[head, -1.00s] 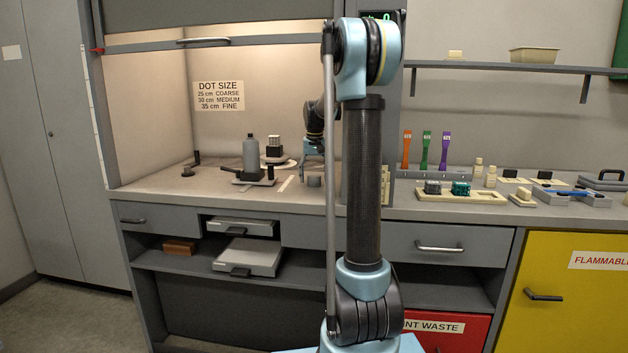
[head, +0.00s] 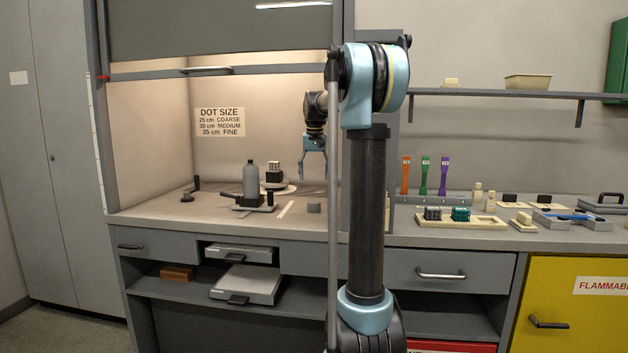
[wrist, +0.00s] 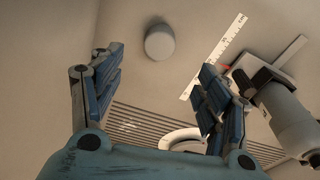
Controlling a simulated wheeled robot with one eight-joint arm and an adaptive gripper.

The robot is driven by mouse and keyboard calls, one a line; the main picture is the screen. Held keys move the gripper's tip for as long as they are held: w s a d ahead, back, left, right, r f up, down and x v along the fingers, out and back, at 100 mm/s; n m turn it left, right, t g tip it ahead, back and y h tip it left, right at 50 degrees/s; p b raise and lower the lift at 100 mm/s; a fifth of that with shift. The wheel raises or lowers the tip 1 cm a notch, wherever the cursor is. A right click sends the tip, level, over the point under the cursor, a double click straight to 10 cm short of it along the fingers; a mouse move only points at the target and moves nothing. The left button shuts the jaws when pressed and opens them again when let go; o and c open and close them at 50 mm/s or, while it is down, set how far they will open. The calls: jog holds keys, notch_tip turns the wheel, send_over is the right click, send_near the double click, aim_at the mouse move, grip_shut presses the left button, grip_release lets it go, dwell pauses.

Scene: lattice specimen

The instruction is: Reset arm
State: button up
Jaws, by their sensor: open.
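My gripper (head: 314,170) hangs in the air inside the fume hood, above the worktop, with its fingers pointing down. In the wrist view my gripper (wrist: 155,95) has its two blue-padded fingers spread apart with nothing between them. A small grey cylinder (head: 313,208) stands on the worktop below it; it also shows in the wrist view (wrist: 160,42), beyond the fingertips. My own arm column covers the right side of the hood opening in the head view.
A grey bottle (head: 250,180) stands on a dark fixture left of my gripper. A white ruler strip (head: 285,209) lies on the worktop. The raised sash (head: 210,71) crosses the hood front. On the right counter are a cream tray (head: 452,222) and several small items.

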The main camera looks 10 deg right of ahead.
jog(key=s+a+f+t, duration=0.1)
jog(key=s+f, duration=0.4)
jog(key=s, duration=0.6)
jog(key=s+a+f+t, duration=0.1)
jog(key=s+f, duration=0.4)
jog(key=s, duration=0.6)
jog(key=s+d+f+n+g, duration=0.1)
jog(key=s+d+f, duration=0.1)
jog(key=s+f, duration=1.5)
jog(key=s, duration=0.3)
jog(key=shift+s+f+n, duration=0.3)
jog(key=shift+s+n, duration=0.05)
jog(key=shift+n, duration=0.05)
jog(key=shift+d, duration=0.1)
jog(key=shift+w+f, duration=0.2)
jog(key=shift+w, duration=0.3)
